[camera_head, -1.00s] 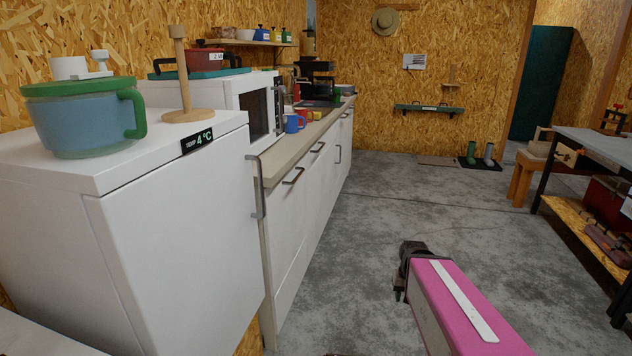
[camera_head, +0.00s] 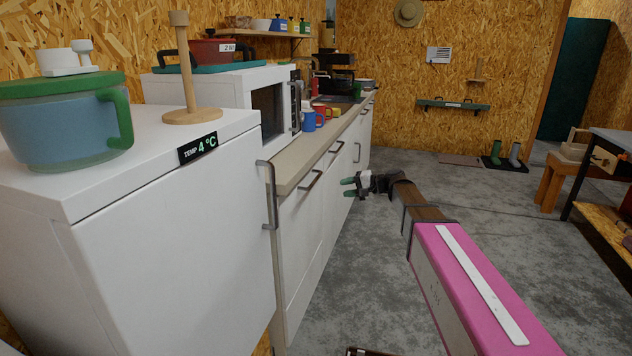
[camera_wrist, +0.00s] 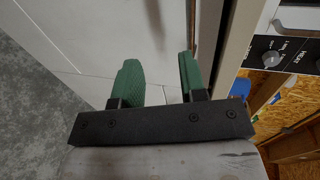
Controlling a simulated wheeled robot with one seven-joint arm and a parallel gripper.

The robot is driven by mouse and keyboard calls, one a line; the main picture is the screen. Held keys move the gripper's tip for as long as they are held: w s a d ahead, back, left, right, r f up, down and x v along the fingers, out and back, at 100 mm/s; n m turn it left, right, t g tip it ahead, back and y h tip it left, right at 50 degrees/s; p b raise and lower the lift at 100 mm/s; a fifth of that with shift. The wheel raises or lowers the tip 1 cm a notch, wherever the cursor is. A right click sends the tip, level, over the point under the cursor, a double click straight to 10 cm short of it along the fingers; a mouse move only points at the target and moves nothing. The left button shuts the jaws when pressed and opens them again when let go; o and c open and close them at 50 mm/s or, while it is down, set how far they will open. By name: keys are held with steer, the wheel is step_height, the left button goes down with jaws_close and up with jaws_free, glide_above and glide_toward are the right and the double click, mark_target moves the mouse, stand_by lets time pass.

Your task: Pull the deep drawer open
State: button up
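White cabinet fronts run under the counter, and all look shut. The nearest front (camera_head: 303,240) has a horizontal bar handle (camera_head: 311,180) near its top. A second horizontal handle (camera_head: 337,147) sits further along. I cannot tell which front is the deep drawer. My gripper (camera_head: 347,187) is out over the floor beside the fronts, its green fingers pointing left toward them. In the wrist view the two green fingers (camera_wrist: 161,85) stand apart with nothing between them. White fronts (camera_wrist: 85,35) with seams lie beyond, apart from the fingers.
The white fridge (camera_head: 180,250) with a vertical handle (camera_head: 268,195) stands at near left. The countertop (camera_head: 315,155) holds mugs (camera_head: 309,121) and a white microwave (camera_head: 225,90). The grey floor (camera_head: 340,290) beside the fronts is clear. A workbench (camera_head: 610,140) stands at right.

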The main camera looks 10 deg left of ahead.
mark_target(316, 178)
steer(key=shift+y, duration=0.6)
steer(key=a, duration=0.4)
steer(key=w+a, duration=0.1)
steer(key=a, duration=0.7)
steer(key=shift+w+a+r, duration=0.25)
steer(key=shift+w+r, duration=0.15)
jaws_close()
